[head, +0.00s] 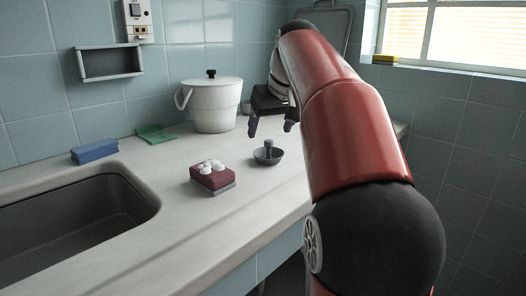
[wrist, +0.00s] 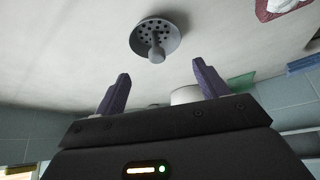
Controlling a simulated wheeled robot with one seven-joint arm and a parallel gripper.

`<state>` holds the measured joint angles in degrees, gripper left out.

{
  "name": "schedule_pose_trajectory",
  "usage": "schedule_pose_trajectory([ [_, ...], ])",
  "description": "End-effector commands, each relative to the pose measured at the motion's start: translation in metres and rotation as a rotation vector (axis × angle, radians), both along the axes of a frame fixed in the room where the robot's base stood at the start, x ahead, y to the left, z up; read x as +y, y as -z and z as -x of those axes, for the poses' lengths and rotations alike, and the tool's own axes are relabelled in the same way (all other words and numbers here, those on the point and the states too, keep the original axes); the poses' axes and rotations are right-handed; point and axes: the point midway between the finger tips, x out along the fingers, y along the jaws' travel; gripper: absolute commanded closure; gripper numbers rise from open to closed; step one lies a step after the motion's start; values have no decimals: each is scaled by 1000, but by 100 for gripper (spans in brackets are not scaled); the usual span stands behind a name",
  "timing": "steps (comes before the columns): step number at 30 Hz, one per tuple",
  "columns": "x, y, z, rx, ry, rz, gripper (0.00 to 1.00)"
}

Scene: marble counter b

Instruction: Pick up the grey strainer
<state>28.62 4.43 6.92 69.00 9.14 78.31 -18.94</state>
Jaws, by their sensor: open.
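The grey strainer (head: 268,155) is a small dark bowl with a short upright knob in its middle. It sits on the counter near the front edge, right of the sponge. In the wrist view the strainer (wrist: 155,38) shows its ring of holes and its knob, beyond the fingertips and roughly between them. My gripper (head: 271,125) is open and empty, with two purple fingers spread apart, above and slightly behind the strainer. The fingers also show in the wrist view (wrist: 160,76). They do not appear to touch the strainer.
A white lidded pot (head: 211,105) stands behind. A green cloth (head: 156,134) and blue sponge (head: 94,151) lie farther left, by the sink (head: 75,225). Counter around the strainer is clear.

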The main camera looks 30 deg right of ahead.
Motion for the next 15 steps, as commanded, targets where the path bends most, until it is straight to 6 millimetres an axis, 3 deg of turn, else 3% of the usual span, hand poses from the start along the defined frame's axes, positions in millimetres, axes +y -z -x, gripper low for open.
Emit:
schedule_pose_trajectory([
  [15, -3, 61, -28, 2, 0, -1, 27],
])
